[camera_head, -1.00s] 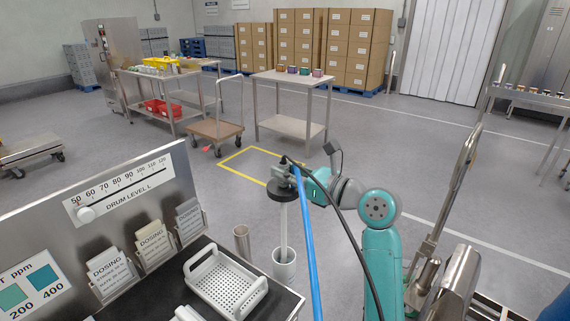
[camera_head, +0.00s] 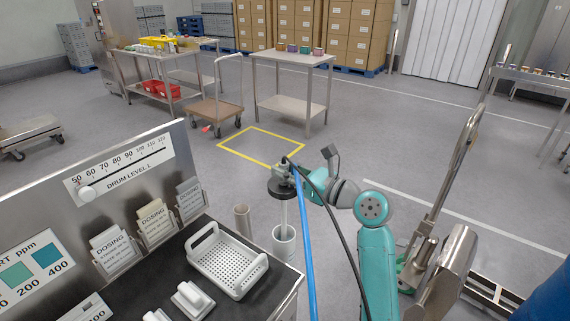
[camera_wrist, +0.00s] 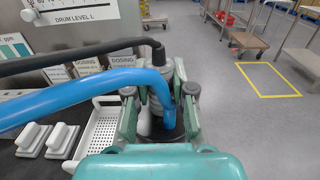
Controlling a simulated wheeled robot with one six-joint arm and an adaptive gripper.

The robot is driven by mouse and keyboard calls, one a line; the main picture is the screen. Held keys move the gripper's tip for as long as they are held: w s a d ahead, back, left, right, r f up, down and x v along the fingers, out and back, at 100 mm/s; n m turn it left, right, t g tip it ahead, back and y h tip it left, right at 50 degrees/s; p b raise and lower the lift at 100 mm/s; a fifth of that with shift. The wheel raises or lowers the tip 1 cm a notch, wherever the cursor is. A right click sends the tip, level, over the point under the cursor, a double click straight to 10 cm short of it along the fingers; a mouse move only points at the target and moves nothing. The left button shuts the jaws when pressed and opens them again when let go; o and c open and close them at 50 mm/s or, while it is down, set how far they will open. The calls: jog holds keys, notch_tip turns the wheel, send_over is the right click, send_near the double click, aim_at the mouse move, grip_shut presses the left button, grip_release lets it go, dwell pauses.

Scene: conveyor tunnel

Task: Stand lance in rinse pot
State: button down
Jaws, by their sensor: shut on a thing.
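The lance (camera_head: 283,213) is an upright pale shaft with a dark disc (camera_head: 283,188) near its top. A blue hose and a black cable run from its head. My gripper (camera_head: 286,172) is shut on the lance head, above the disc. In the wrist view, my gripper (camera_wrist: 160,100) has a finger on each side of the grey lance head (camera_wrist: 154,98). The rinse pot (camera_head: 285,247) is a pale grey cylinder at the counter's right edge. The shaft's lower end shows inside the pot's mouth. Whether it touches the bottom is hidden.
A white perforated basket (camera_head: 228,260) and a steel tube (camera_head: 242,218) stand left of the pot. White-handled blocks (camera_head: 192,298) lie in front. A panel with dosing cards (camera_head: 152,220) borders the counter. Open floor lies beyond.

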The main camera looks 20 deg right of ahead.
aim_at(285, 218)
jog(key=shift+f, duration=0.75)
jog(key=shift+f, duration=7.5)
jog(key=c, duration=0.9)
grip_release()
jog(key=v, duration=1.2)
